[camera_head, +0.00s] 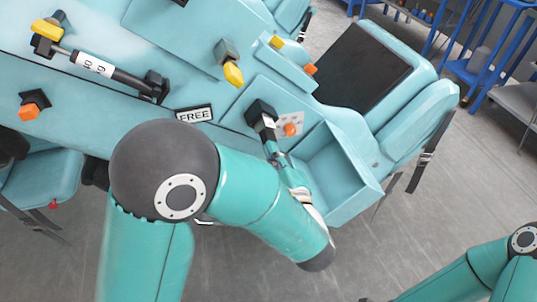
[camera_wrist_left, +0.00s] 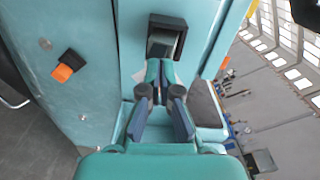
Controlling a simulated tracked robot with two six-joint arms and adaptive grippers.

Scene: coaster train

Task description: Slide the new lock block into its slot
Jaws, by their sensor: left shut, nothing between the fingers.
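A black square housing (camera_head: 261,111) stands on the teal car body beside the open teal bin. In the left wrist view the housing (camera_wrist_left: 168,27) shows a black rim around a grey inner face. I cannot tell whether that grey face is the lock block or the back of an empty slot. My left gripper (camera_head: 269,131) is shut and empty, its fingertips close in front of the housing. In the left wrist view the gripper tips (camera_wrist_left: 160,68) sit just below the housing's lower edge; contact cannot be told. My right gripper is not in view.
The open teal bin (camera_head: 376,190) lies right of my left gripper. A FREE sign (camera_head: 194,115), a yellow-ended grey block (camera_head: 228,62) and a black bar with a white label (camera_head: 95,64) are on the body. An orange knob (camera_head: 29,112) sits at left.

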